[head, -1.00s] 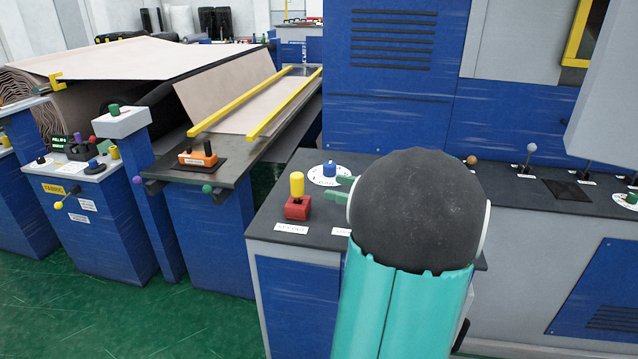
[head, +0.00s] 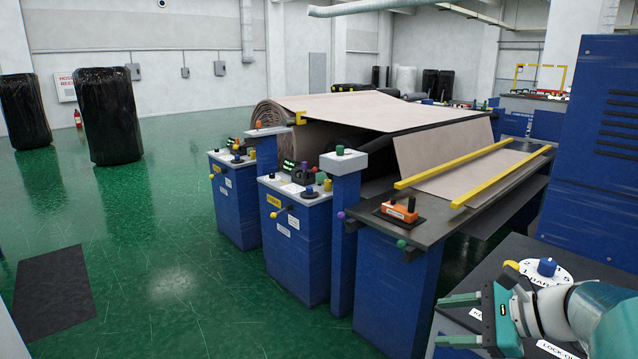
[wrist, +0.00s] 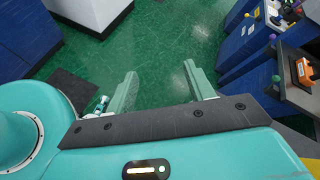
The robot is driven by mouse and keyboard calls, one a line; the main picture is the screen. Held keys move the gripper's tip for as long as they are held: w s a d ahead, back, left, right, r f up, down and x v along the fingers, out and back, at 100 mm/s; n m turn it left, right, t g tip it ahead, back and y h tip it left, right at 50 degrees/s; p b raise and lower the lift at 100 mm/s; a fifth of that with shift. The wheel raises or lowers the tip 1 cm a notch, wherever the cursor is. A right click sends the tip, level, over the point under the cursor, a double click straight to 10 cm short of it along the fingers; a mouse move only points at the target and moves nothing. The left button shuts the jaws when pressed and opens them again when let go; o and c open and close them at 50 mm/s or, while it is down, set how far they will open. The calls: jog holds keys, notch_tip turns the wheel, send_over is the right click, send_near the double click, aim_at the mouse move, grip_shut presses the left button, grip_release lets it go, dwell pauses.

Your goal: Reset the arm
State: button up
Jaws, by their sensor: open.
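My gripper (head: 462,319) is at the lower right of the head view, in front of the dark-topped control console (head: 512,254). Its two green fingers point left and stand apart with nothing between them. In the wrist view my gripper (wrist: 165,85) also shows its fingers spread wide, with only green floor (wrist: 160,50) beyond them. A blue knob on a white dial (head: 546,268) sits on the console just behind my arm. My arm hides part of the console top and its labels.
Blue control pedestals (head: 295,235) with knobs and levers stand left of the console. Behind them a fabric machine carries a large roll (head: 275,113) and yellow rails (head: 455,165). Black-wrapped rolls (head: 108,115) stand at the far left. Open green floor (head: 170,240) lies at left.

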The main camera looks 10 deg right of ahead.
jog(key=s+a+f+n+g+h, duration=0.1)
jog(key=s+a+n+h, duration=0.2)
jog(key=a+n, duration=0.6)
jog(key=s+a+f+n+g+h, duration=0.2)
jog(key=s+a+n+h, duration=0.2)
jog(key=a+n, duration=0.5)
jog(key=n+h, duration=0.1)
jog(key=n, duration=0.3)
jog(key=shift+s, duration=0.2)
jog(key=c, duration=0.4)
jog(key=shift+o, duration=0.2)
jog(key=shift+d, duration=0.2)
